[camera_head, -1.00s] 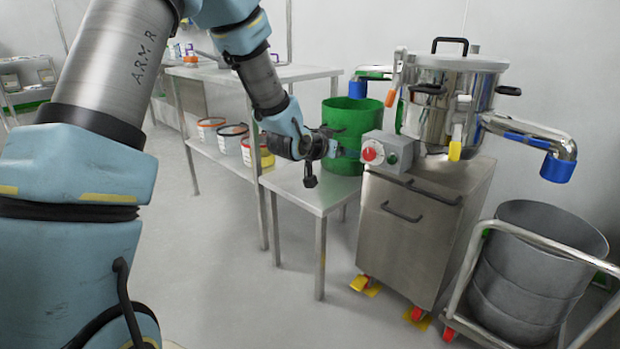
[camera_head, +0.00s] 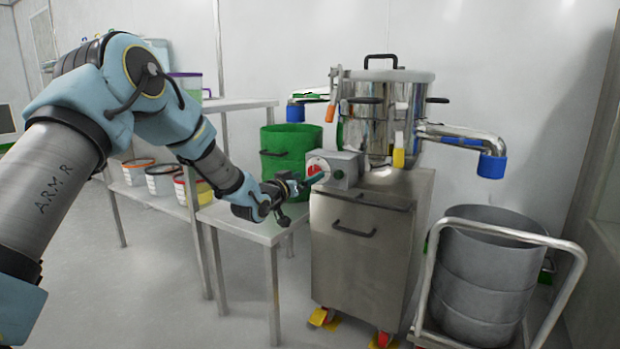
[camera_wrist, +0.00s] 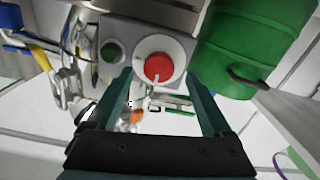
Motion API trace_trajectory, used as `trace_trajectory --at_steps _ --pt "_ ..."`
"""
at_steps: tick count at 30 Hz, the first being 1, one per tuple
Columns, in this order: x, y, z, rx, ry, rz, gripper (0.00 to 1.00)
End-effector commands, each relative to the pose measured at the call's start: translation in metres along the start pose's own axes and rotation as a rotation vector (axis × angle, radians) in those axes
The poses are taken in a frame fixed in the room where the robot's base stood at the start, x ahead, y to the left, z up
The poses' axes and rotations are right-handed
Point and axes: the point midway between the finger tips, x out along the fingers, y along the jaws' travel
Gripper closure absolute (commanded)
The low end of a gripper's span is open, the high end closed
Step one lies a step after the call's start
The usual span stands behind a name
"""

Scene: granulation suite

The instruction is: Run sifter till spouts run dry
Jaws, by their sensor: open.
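The sifter is a lidded steel drum (camera_head: 390,115) on a steel cabinet (camera_head: 345,265). Its grey control box (camera_head: 347,172) carries a red knob (camera_head: 316,167), also in the wrist view (camera_wrist: 158,67), and a green button (camera_wrist: 111,51). My gripper (camera_head: 312,181) is open in front of the box. In the wrist view its fingertips (camera_wrist: 160,76) lie either side of the knob; contact cannot be told. The blue-ended left spout (camera_head: 295,112) is over a green bin (camera_head: 283,150). The blue-ended right spout (camera_head: 492,165) is over a grey drum (camera_head: 490,270). No flow shows at either spout.
The grey drum stands in a railed trolley (camera_head: 425,285). The green bin stands on a low steel table (camera_head: 245,228). A taller shelf unit (camera_head: 240,104) on the left holds several tubs. Clamp levers with orange and yellow tips (camera_head: 398,158) stand out from the sifter. The left floor is clear.

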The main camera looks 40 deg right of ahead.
Motion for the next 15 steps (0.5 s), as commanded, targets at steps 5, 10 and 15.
trace_trajectory --at_steps 5,10,15 --pt "0.023 0.000 0.001 -0.001 0.001 0.001 0.16" --pt "0.030 0.000 0.001 -0.001 -0.001 0.000 0.16" --pt "0.031 0.000 0.000 0.000 -0.001 0.000 0.16"
